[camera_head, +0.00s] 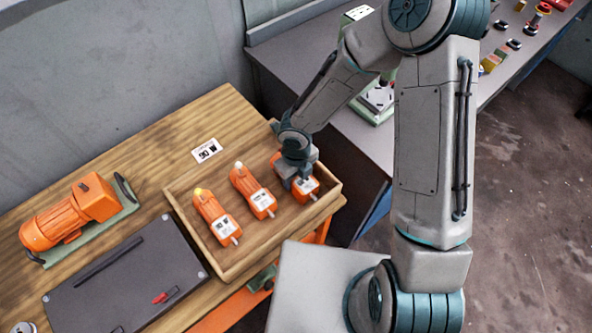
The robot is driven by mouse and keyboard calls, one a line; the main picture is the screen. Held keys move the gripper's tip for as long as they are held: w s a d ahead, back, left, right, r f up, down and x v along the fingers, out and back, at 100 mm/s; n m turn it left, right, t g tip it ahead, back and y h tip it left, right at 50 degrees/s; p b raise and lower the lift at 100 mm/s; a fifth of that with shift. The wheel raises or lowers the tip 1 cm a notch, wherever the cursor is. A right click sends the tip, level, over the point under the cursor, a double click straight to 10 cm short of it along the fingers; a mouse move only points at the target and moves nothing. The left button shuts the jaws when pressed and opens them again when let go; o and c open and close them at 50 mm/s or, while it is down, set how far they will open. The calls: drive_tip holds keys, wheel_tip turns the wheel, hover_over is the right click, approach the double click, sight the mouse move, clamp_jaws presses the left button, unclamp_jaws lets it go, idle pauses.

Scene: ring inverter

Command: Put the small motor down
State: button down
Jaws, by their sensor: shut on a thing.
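Three small orange motors with white labels are at the wooden tray (220,276). One motor (217,217) with a yellow end lies at the left in the tray, and another (254,191) with a white end lies in the middle. The third small motor (308,188) is at the right side of the tray, under my gripper (297,180). My gripper points down and is shut on this motor. My gripper and wrist hide much of it. I cannot tell whether it touches the tray floor.
A large orange motor (68,213) on a green base stands at the left of the wooden table (150,150). A dark grey flat case (125,277) lies in front of it. A grey bench (345,140) with several small parts runs behind my arm.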

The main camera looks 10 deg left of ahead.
drive_tip(key=shift+f, duration=0.1)
drive_tip(key=c, duration=0.7)
unclamp_jaws()
wheel_tip(320, 180, up, 12)
drive_tip(key=p, duration=0.3)
drive_tip(key=d+r+m+t+h, duration=0.1)
drive_tip(key=d+r+m, duration=0.6)
drive_tip(key=m, duration=0.4)
drive_tip(key=d+r+m+t+h, duration=0.1)
drive_tip(key=d+r+m+h, duration=0.1)
drive_tip(key=d+r+m, duration=0.55)
drive_tip(key=shift+s+d+r+m+t+y, duration=0.45)
drive_tip(key=shift+s+d+r+m, duration=0.9)
drive_tip(key=shift+m, duration=3.25)
drive_tip(key=shift+s+d+r+m+t+y, duration=0.2)
drive_tip(key=shift+s+d+r+m+y, duration=0.75)
drive_tip(key=shift+m, duration=3.6)
drive_tip(key=shift+s+d+r+m+t+y, duration=0.1)
drive_tip(key=shift+s+d+r+m+t, duration=0.25)
drive_tip(key=shift+s+d+r+m, duration=2.8)
